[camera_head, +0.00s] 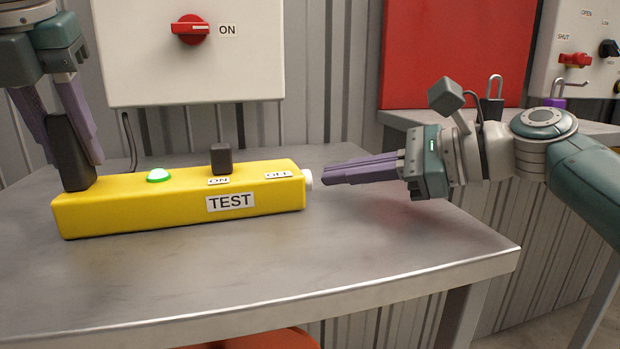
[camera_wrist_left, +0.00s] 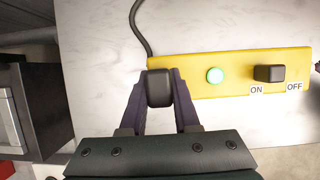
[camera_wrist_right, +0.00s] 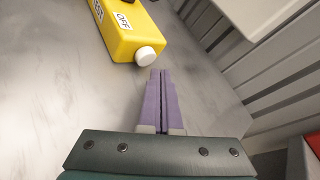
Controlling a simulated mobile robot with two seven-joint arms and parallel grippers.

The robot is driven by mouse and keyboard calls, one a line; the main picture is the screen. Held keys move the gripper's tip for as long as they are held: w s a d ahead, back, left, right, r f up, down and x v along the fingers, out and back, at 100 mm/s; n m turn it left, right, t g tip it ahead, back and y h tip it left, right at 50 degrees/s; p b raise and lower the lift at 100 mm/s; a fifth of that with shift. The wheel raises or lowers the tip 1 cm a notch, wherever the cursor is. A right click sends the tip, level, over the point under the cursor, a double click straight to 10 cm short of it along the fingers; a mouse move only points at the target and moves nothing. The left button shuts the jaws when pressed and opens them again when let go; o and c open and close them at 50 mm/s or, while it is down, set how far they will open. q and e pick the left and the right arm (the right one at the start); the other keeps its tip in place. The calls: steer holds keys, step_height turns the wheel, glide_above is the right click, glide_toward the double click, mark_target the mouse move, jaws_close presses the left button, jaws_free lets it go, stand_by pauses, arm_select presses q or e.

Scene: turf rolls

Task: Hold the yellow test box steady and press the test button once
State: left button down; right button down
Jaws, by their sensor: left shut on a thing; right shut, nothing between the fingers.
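The yellow test box (camera_head: 130,217) lies on the metal table, its TEST label facing front. On its top are a lit green lamp (camera_head: 160,175) and a black switch (camera_head: 221,158) between ON and OFF labels. A black grip post (camera_head: 70,150) stands at its left end. My left gripper (camera_head: 82,160) is shut on this post; the left wrist view shows the post (camera_wrist_left: 159,88) between the fingers. A white round button (camera_head: 308,180) sticks out of the box's right end. My right gripper (camera_head: 326,178) is shut and empty, its fingertips level with the button and a small gap away.
The metal table (camera_head: 380,245) has free room in front of the box. A white panel (camera_head: 130,65) with a red ON knob (camera_head: 190,30) hangs behind. A red board (camera_head: 455,50) and another panel (camera_head: 570,85) with switches stand at the right.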

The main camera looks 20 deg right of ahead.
mark_target(378, 193)
arm_select(q)
steer(key=shift+f, duration=0.1)
arm_select(e)
steer(key=shift+a, duration=0.15)
steer(key=shift+s+a, duration=0.1)
steer(key=shift+a, duration=0.2)
steer(key=shift+a, duration=0.7)
stand_by(0.9)
steer(key=shift+d, duration=1.1)
steer(key=shift+d, duration=2.5)
arm_select(q)
steer(key=c, duration=0.6)
jaws_free()
